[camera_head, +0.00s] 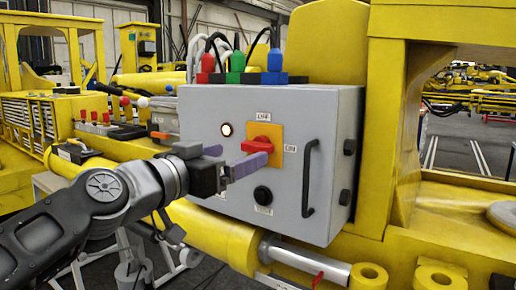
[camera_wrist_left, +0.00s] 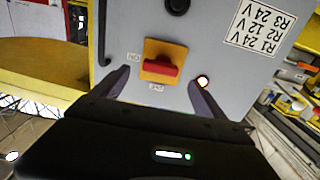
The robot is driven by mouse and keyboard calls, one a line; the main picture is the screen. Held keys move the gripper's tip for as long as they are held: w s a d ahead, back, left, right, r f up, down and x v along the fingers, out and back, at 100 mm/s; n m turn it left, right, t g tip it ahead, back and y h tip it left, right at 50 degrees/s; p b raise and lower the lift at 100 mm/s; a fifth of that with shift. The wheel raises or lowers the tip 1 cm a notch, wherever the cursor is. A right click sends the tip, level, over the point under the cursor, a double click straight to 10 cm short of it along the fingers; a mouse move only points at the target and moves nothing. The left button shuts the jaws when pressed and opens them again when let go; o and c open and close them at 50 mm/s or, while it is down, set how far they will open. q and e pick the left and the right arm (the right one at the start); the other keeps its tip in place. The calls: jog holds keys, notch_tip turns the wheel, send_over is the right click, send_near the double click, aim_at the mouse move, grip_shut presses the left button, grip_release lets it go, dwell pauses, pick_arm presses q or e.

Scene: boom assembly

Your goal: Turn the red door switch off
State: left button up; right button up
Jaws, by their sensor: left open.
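The red door switch (camera_head: 258,145) sits on a yellow-orange plate on the front of a grey control box (camera_head: 200,130). An OFF label is above it and an ON label to its right in the head view. The red handle lies roughly level, toward the ON side. In the left wrist view the red switch (camera_wrist_left: 160,68) shows between and beyond the two fingers. My left gripper (camera_head: 232,160) is open in front of the switch, its purple-grey fingers spread. One finger overlaps the switch's lower edge in the head view; I cannot tell whether it touches. My right gripper is not in view.
A lit indicator lamp (camera_head: 226,129) is left of the switch, a black knob (camera_head: 263,195) below it. A black door handle (camera_head: 309,178) stands out on the right. Red, green and blue connectors (camera_head: 237,66) with cables top the box. Yellow machine parts surround it.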

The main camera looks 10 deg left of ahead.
aim_at(253, 149)
pick_arm(q)
jog(key=p+x, duration=0.1)
jog(key=x, duration=0.6)
jog(key=shift+w+p, duration=0.35)
jog(key=c, duration=1.4)
